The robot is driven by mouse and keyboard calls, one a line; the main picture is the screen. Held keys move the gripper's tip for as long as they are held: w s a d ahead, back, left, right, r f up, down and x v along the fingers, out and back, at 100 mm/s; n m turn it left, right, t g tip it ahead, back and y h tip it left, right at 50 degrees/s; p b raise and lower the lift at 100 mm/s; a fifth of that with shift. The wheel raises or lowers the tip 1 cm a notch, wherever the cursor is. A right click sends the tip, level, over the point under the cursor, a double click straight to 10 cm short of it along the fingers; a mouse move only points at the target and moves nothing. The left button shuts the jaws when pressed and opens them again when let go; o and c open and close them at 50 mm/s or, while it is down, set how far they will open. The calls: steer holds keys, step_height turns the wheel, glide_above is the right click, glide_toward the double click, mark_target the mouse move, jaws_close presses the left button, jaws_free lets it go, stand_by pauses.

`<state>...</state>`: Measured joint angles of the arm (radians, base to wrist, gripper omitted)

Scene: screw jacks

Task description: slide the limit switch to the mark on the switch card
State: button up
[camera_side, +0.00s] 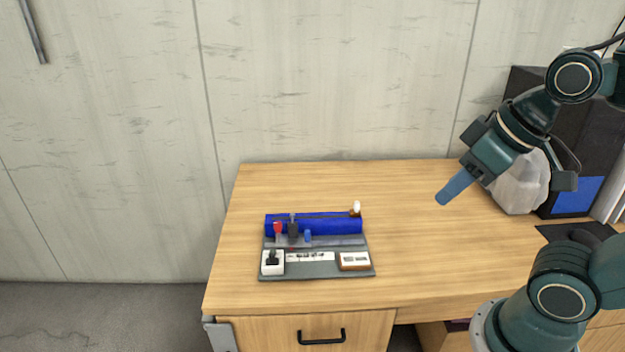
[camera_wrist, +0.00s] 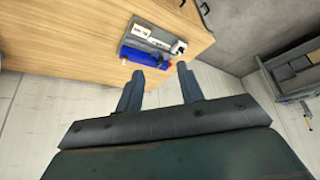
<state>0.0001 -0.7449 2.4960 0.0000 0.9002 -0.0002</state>
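The jack unit's grey base (camera_side: 318,271) stands on the table, with a blue cylinder (camera_side: 340,226) along its back. A red-topped piece (camera_side: 278,228), a dark upright block (camera_side: 293,229) and a small blue piece (camera_side: 308,236) sit in front of the cylinder; I cannot tell which is the limit switch. A white card strip (camera_side: 310,256) with dark marks lies at the front, its exact mark too small to read. My gripper (camera_side: 441,200) is raised, empty, right of the unit. In the wrist view its fingers (camera_wrist: 160,70) are apart, and the blue cylinder (camera_wrist: 144,57) shows beyond them.
A white box with a black knob (camera_side: 272,261) is at the base's front left, and a brown-framed white box (camera_side: 355,260) at front right. A white knob (camera_side: 356,208) tops the cylinder's right end. A pale bag-like object (camera_side: 520,185) stands at right. The table (camera_side: 420,265) between is clear.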

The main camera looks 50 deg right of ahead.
steer(key=w, duration=0.1)
steer(key=g, duration=0.6)
glide_above(307, 230)
step_height(307, 230, down, 18)
steer(key=shift+f, duration=0.2)
steer(key=shift+f, duration=0.15)
step_height(307, 230, down, 13)
steer(key=shift+f, duration=0.2)
